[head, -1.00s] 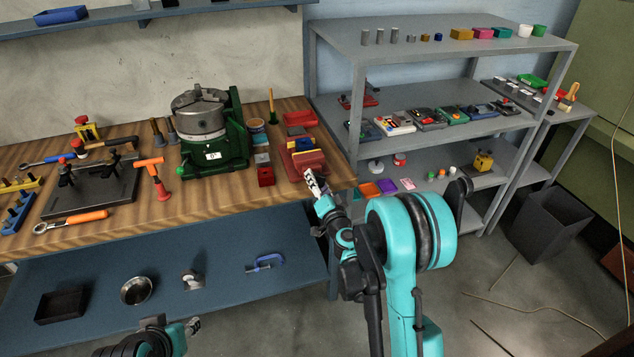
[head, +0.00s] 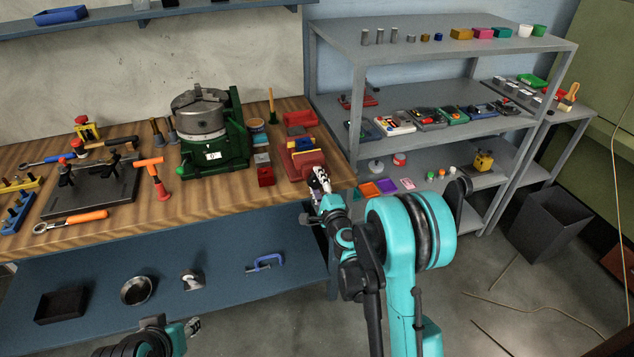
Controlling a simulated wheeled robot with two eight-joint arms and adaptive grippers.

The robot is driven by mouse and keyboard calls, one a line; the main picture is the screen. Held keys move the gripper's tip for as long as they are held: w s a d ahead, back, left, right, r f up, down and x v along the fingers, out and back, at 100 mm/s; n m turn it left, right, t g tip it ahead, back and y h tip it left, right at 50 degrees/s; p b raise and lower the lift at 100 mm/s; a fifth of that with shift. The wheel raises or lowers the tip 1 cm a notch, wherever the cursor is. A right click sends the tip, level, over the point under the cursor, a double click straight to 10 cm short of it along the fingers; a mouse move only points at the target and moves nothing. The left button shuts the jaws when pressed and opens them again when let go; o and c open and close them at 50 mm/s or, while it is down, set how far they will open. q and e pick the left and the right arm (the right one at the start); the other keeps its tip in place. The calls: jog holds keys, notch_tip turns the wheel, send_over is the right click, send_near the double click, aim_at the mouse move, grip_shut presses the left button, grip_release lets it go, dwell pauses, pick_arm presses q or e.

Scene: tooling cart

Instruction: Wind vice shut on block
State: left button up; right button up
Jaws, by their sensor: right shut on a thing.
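The red vice (head: 308,163) sits at the right end of the wooden workbench, near its front edge. A small yellowish piece, possibly the block (head: 303,143), shows between its red parts; whether the jaws touch it is too small to tell. My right gripper (head: 320,180) is at the front of the vice, at the bench edge, shut on what appears to be the vice handle. The fingers hide the handle. My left gripper (head: 194,325) is low in front of the lower shelf, away from the vice; its fingers are too small to read.
A green machine with a grey chuck (head: 200,115) stands left of the vice, with small red and grey blocks (head: 264,172) between them. A grey shelf rack (head: 440,55) stands close on the right. A blue clamp (head: 266,262) lies on the lower shelf (head: 225,310).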

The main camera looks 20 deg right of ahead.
jog(key=m, duration=0.4)
jog(key=shift+s+f+m, duration=0.1)
jog(key=shift+m, duration=1.8)
jog(key=o, duration=1.2)
